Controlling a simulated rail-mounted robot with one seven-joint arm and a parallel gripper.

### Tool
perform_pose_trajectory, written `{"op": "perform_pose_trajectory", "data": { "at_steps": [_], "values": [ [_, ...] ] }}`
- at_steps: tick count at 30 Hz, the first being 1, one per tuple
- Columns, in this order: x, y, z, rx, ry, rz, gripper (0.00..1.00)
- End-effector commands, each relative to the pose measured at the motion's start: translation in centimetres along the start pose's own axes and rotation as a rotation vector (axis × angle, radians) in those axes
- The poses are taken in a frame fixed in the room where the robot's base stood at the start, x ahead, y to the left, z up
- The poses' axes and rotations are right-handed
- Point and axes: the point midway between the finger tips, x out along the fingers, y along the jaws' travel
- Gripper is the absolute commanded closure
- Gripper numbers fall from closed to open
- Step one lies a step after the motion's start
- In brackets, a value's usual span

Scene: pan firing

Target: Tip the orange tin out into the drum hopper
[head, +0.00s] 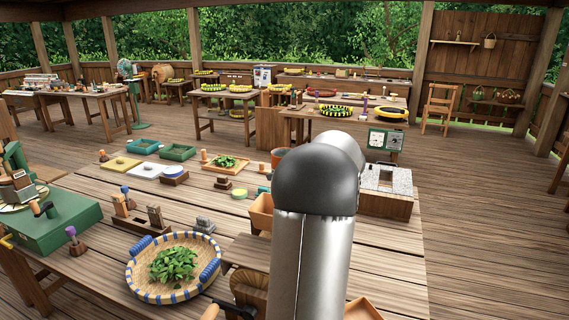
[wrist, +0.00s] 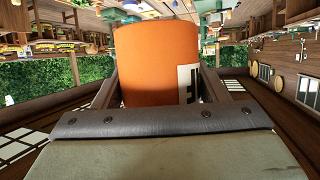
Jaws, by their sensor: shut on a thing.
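The orange tin (wrist: 155,62) fills the upper middle of the wrist view, with a pale label bearing a black mark on its right side. My gripper (wrist: 158,88) is shut on it, one finger on each side. The surroundings look upside down in the wrist view. The tin's mouth and contents do not show. In the head view my arm covers the middle, and my gripper is hidden behind it. A round wooden drum (head: 162,73) stands far back left in the head view; I cannot tell if it is the drum hopper.
A long wooden table in front holds a woven basket of green leaves (head: 172,270), a green machine (head: 55,222), green trays (head: 178,152) and a leaf tray (head: 226,163). A stone-topped box (head: 386,190) stands right of my arm. The plank floor at right is clear.

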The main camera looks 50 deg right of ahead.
Motion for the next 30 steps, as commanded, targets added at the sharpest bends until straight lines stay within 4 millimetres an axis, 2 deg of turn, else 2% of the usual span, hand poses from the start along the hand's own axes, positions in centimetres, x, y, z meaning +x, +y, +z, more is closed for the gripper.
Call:
{"op": "perform_pose_trajectory", "data": {
  "at_steps": [6,13,30],
  "values": [
    [0.1,1.6,-0.9,-0.285,0.098,0.122,0.6],
    [0.4,2.6,-1.0,-0.55,0.184,0.233,0.6],
    [0.7,2.8,-0.5,-0.733,0.243,0.304,0.6]
  ]
}}
